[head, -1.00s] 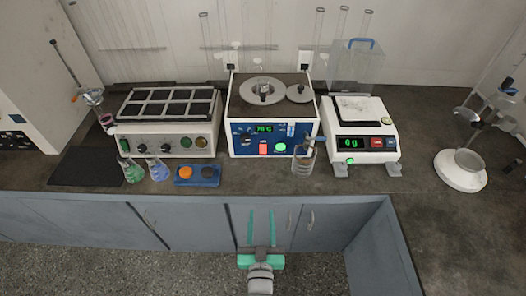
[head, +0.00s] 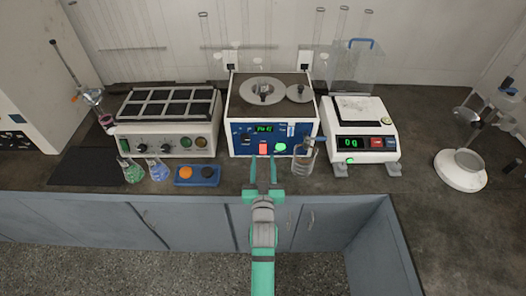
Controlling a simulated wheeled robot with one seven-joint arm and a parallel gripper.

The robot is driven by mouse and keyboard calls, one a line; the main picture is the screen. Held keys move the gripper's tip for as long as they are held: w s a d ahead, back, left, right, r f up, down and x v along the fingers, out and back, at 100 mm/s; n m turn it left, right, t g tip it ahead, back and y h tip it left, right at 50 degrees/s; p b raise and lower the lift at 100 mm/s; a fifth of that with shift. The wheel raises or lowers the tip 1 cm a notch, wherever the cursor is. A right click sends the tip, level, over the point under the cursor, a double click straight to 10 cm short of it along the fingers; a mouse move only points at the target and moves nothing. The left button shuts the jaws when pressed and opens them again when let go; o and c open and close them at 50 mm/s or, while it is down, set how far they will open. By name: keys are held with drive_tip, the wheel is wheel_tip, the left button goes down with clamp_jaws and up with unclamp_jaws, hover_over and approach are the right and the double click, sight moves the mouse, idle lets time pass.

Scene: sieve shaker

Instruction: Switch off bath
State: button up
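The bath is a white box with a blue front panel (head: 232,138) and a dark top at the middle of the bench. Its panel has a lit green display (head: 264,128), a red switch (head: 263,148) and a round green light or button (head: 281,148). My gripper (head: 263,160) is open and empty. Its two green fingers point at the panel, just below and to either side of the red switch. I cannot tell whether the fingertips touch the panel.
A beaker (head: 304,160) stands close right of my gripper. A blue tray (head: 197,181) with an orange and a dark item lies left, near two flasks. A balance (head: 360,142) is on the right and a block heater (head: 167,137) on the left. The bench front between is clear.

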sight(263, 145)
drive_tip(key=shift+w, duration=2.75)
